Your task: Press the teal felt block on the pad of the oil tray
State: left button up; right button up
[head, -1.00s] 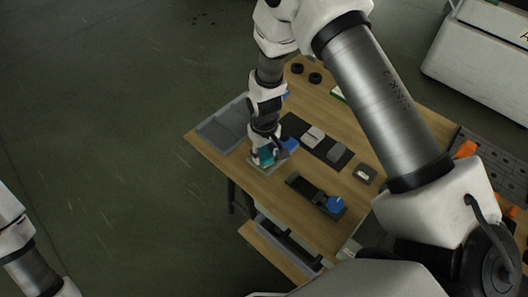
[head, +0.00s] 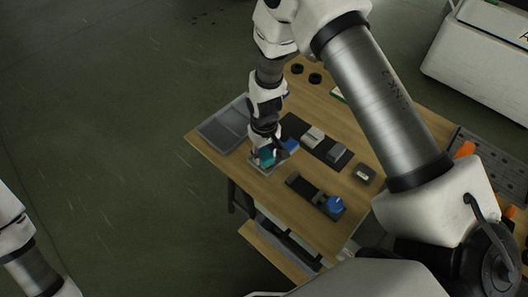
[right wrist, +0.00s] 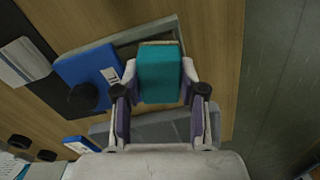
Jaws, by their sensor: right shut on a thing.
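The teal felt block (head: 266,156) is held in my right gripper (head: 266,146), whose fingers are shut on it. In the right wrist view the block (right wrist: 160,75) stands out beyond the fingertips of the gripper (right wrist: 160,95). The oil tray (head: 257,167), small and light grey, lies under the block near the table's left edge. In the right wrist view the tray's grey rim (right wrist: 120,42) shows behind the block. The block hides most of the pad, and I cannot tell whether they touch. My left gripper is out of view.
A blue box (right wrist: 90,75) sits beside the tray. A grey compartment tray (head: 222,127) lies at the table's left corner. A dark mat (head: 296,124) with grey blocks and a dark fixture with a blue knob (head: 334,204) are to the right. The wooden table (head: 262,196) is bare in front.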

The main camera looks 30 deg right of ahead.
aim_at(264, 153)
notch_tip(264, 153, up, 7)
jog(key=p, duration=0.5)
jog(key=shift+f, duration=0.1)
